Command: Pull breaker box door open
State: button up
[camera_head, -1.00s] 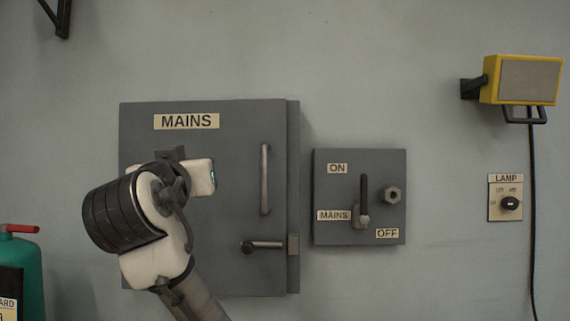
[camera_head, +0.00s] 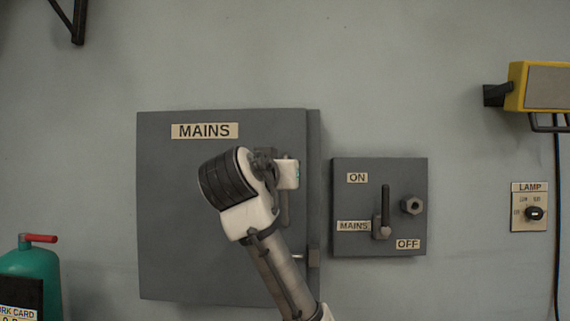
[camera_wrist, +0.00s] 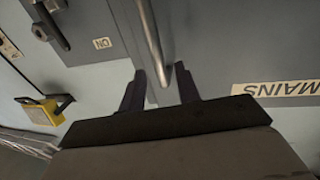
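The grey breaker box door (camera_head: 170,215), labelled MAINS, looks shut on the wall. Its vertical bar handle (camera_head: 285,212) is mostly hidden behind my arm in the head view. In the wrist view the handle (camera_wrist: 151,38) runs down from the top, its near end showing between the open fingers of my gripper (camera_wrist: 160,78). I cannot tell whether the fingers are around the bar or just in front of it. In the head view my wrist covers the fingertips. The latch lever (camera_head: 298,257) below the handle is almost wholly hidden by my arm.
The MAINS switch panel (camera_head: 343,205) with its upright lever (camera_head: 385,207) is just right of the box. A yellow lamp (camera_head: 517,88) and lamp switch (camera_head: 529,207) are farther right. A green extinguisher (camera_head: 33,268) stands lower left. The wall between is clear.

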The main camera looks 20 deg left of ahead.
jog(key=shift+w+a+p, duration=0.15)
jog(key=shift+w+p, duration=0.3)
jog(key=shift+w, duration=1.6)
jog(key=shift+c, duration=0.4)
grip_shut()
